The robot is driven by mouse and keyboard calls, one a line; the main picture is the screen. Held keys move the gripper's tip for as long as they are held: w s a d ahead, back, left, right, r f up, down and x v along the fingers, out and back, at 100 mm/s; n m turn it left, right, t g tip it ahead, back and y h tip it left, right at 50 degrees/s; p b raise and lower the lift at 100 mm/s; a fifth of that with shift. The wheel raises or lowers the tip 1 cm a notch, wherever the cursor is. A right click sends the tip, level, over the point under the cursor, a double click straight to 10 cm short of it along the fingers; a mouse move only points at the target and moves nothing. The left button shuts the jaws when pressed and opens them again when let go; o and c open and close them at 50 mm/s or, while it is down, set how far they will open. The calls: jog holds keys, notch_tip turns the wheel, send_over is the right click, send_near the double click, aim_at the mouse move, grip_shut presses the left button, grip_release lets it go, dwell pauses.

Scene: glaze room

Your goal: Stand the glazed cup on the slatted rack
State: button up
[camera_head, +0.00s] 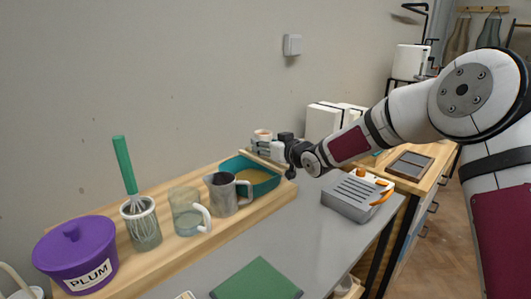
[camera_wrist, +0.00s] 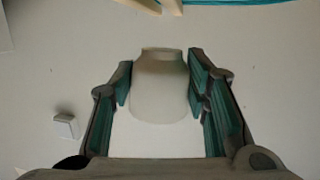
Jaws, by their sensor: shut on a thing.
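The glazed cup (camera_wrist: 162,90) is pale with a browner band toward its narrower end. It sits between the two fingers of my gripper (camera_wrist: 160,92), which is shut on it. In the head view the cup (camera_head: 263,134) shows a light rim above my gripper (camera_head: 262,147), near the wall and above the far end of the teal basin (camera_head: 262,188). The fingers hide its lower part there. A grey slotted box (camera_head: 350,205), which looks like the slatted rack, stands on the grey table to the right, apart from the cup. Its slotted top is bare at the left.
Orange-handled items (camera_head: 382,194) lie at the rack's right side. A metal jug (camera_head: 222,195), a glass mug (camera_head: 187,212), a whisk in a beaker (camera_head: 141,220) and a purple PLUM pot (camera_head: 77,255) line the wooden shelf. A green mat (camera_head: 256,281) lies in front.

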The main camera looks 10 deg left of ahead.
jog(key=shift+w+a+f, duration=0.1)
jog(key=shift+w, duration=0.35)
jog(key=shift+w+a, duration=0.1)
jog(key=shift+w, duration=0.45)
jog(key=shift+s+f+b, duration=0.1)
jog(key=shift+f+b, duration=0.25)
jog(key=shift+f, duration=1.2)
jog(key=shift+f, duration=0.2)
jog(key=o, duration=1.3)
jog(key=p+v, duration=0.1)
jog(key=v, duration=1.3)
jog(key=shift+r+p, duration=0.15)
jog(key=shift+p, duration=0.25)
